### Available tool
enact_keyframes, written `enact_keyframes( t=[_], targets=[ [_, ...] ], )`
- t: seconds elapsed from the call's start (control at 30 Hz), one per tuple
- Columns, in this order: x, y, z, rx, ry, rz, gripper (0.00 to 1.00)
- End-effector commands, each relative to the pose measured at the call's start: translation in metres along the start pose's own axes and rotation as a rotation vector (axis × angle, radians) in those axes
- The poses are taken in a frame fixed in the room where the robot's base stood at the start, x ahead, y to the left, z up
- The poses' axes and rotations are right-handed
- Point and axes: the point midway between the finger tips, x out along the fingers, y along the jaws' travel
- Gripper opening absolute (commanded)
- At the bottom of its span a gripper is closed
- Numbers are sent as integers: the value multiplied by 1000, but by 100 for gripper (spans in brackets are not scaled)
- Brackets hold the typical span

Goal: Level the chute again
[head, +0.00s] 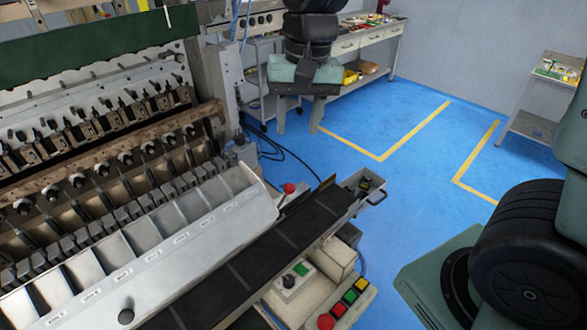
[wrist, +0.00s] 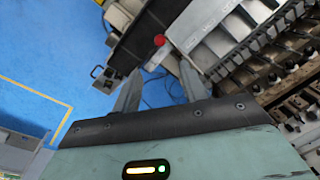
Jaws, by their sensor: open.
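The chute (head: 165,230) is a long pale grey row of labelled compartments along the machine's front; it slopes down toward the conveyor. A lever with a red ball knob (head: 290,188) stands by the chute's far end; the knob (wrist: 160,40) shows in the wrist view beyond my fingertips. My gripper (head: 300,118) points down, open and empty, in the air beyond the lever. Its two fingers (wrist: 160,88) show apart in the wrist view, not touching the knob.
A dark belt conveyor (head: 240,270) runs below the chute to a small metal bin (head: 368,190). A control box (head: 292,280) and coloured buttons (head: 348,297) are on its near side. A black knob (head: 126,316) is on the chute's front. The blue floor (head: 410,180) at right is clear.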

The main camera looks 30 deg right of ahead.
Motion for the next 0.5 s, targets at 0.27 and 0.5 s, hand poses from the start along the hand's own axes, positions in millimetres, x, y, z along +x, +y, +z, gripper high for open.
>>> enact_keyframes(
  t=[0.27, 0.5],
  targets=[
    [35, 1, 0, 11, -6, 4, 43],
    [85, 2, 0, 9, -6, 5, 43]
  ],
)
